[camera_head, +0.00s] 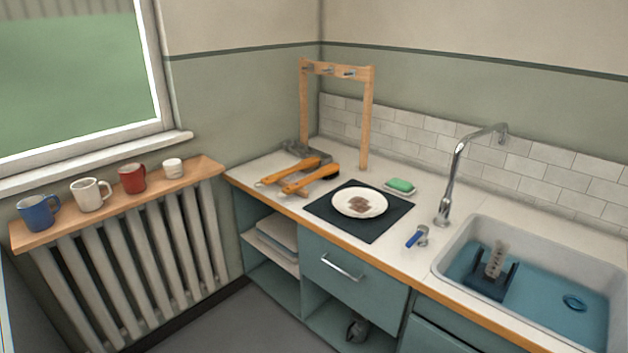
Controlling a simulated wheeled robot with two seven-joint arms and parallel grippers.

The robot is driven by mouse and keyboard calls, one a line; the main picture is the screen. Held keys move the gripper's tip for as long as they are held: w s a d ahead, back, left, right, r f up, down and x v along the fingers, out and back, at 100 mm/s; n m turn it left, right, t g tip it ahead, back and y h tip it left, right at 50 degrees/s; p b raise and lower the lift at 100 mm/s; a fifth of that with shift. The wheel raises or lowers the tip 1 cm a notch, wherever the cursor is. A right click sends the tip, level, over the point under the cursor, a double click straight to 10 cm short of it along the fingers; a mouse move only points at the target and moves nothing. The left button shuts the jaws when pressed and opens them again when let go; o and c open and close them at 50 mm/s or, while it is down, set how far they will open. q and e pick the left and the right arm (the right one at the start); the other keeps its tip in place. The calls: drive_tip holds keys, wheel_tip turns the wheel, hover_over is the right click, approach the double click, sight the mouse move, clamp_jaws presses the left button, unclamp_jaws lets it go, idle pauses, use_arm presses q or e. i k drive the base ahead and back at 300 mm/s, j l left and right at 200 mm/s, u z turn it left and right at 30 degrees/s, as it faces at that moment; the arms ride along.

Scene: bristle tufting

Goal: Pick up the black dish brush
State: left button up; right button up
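No plainly black brush can be made out for certain. Two tools with orange handles, an upper one (291,170) and a lower one (312,180), lie side by side at the back left of the counter, with grey, dark-flecked parts beside their far ends; they look like brushes. A dark object (490,283) with a pale, spotted upright piece stands in the sink; I cannot tell whether it is a brush or a holder. Neither of my grippers is in view.
A wooden rack with hooks stands behind the orange-handled tools. A white plate (360,203) with brown pieces sits on a black mat (372,232). A green sponge (401,186), tap (459,170) and blue-handled item (415,238) are nearby. Mugs line the radiator shelf (120,205).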

sight(331, 170)
drive_tip(key=i+u, duration=0.15)
drive_tip(key=i, duration=0.7)
